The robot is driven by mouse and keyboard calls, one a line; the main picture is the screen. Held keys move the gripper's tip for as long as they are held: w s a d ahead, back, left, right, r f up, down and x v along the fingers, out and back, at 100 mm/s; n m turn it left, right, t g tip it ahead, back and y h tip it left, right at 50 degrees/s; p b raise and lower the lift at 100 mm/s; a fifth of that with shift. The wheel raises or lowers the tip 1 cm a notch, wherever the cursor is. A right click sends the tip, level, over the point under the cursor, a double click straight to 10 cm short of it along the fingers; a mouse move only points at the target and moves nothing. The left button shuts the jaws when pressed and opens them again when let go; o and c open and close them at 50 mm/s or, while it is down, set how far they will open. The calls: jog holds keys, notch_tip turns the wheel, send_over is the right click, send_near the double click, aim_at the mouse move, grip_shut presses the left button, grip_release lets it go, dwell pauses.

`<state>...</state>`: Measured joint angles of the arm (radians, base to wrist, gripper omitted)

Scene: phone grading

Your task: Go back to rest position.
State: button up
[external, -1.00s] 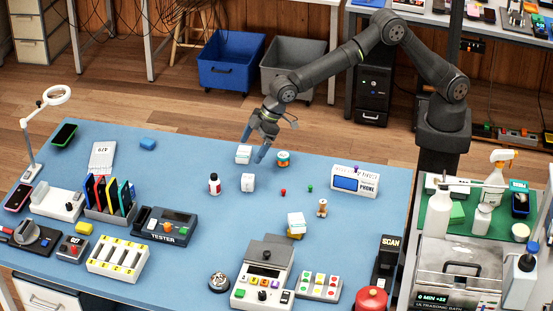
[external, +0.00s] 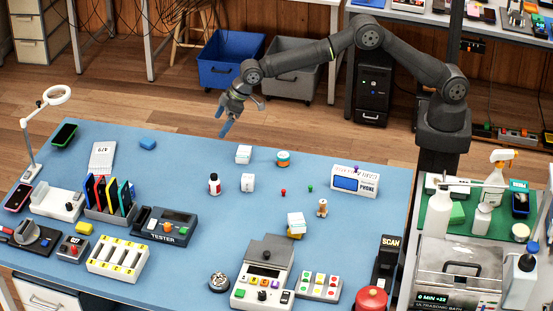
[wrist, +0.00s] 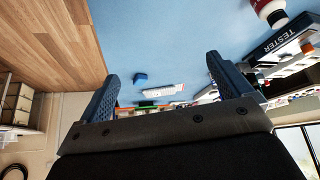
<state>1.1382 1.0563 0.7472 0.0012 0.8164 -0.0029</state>
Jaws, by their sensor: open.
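My gripper (external: 226,124) is raised above the far edge of the blue table (external: 215,255), left of a white cube (external: 243,154). In the wrist view my gripper (wrist: 165,90) has its two blue fingers wide apart with nothing between them. The white cube stands on the table below and to the right of the fingers, apart from them. My arm reaches left from its post at the right.
A white bottle (external: 214,184), a second white cube (external: 247,182), a teal-and-orange round item (external: 283,158) and a phone box (external: 355,181) stand on the table. A small blue block (external: 148,143) lies farther left. Blue and grey bins (external: 230,62) stand on the floor behind.

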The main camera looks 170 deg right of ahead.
jog(key=shift+s+d+f, duration=0.25)
jog(key=shift+s+d, duration=0.75)
jog(key=shift+s, duration=0.25)
